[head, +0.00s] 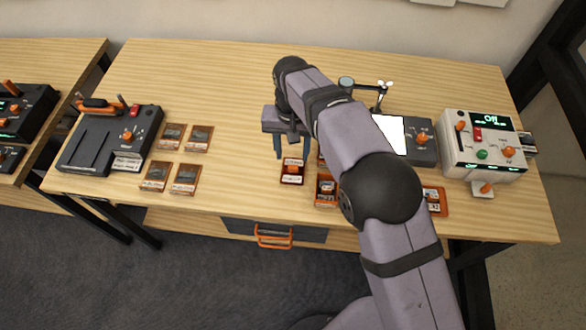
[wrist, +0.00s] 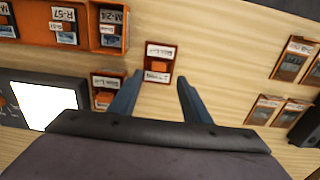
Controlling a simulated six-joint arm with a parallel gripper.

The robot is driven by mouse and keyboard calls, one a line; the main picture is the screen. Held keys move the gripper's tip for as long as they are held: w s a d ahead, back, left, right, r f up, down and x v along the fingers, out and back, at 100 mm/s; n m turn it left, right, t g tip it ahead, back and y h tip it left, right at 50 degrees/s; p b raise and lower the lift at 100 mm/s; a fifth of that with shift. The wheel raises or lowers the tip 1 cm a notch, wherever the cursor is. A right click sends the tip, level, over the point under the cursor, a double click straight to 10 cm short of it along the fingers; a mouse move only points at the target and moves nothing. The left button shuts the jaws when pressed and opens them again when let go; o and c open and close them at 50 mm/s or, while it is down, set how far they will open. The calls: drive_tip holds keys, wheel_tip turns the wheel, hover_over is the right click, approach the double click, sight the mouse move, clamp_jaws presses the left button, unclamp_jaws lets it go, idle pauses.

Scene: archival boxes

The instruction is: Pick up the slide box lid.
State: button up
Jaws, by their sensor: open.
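A small dark-red rectangular piece with white labels and an orange knob (head: 292,170), which looks like the slide box lid, lies on the table in front of my gripper (head: 292,156). In the wrist view the same piece (wrist: 160,52) sits just beyond the fingertips, roughly in line with the gap. My gripper (wrist: 159,77) is open and empty, its fingers apart and not around the piece. A similar labelled piece with an orange knob (wrist: 107,88) lies beside the left finger in the wrist view; my arm mostly hides it in the head view.
An orange-walled open box (head: 327,188) with labelled contents stands close to the right. Several framed slides (head: 184,179) lie left, near a black device (head: 110,138). A lit panel (head: 392,134) and white control unit (head: 482,145) stand right. Wood between slides and gripper is clear.

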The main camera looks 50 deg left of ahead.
sight(293, 166)
drive_tip(key=shift+d+f+p, duration=0.2)
drive_tip(key=shift+f+p, duration=0.2)
drive_tip(key=shift+f, duration=0.1)
drive_tip(key=shift+s+d+f+p, duration=0.15)
drive_tip(key=shift+f+p, duration=0.6)
drive_tip(key=shift+f, duration=1.35)
clamp_jaws()
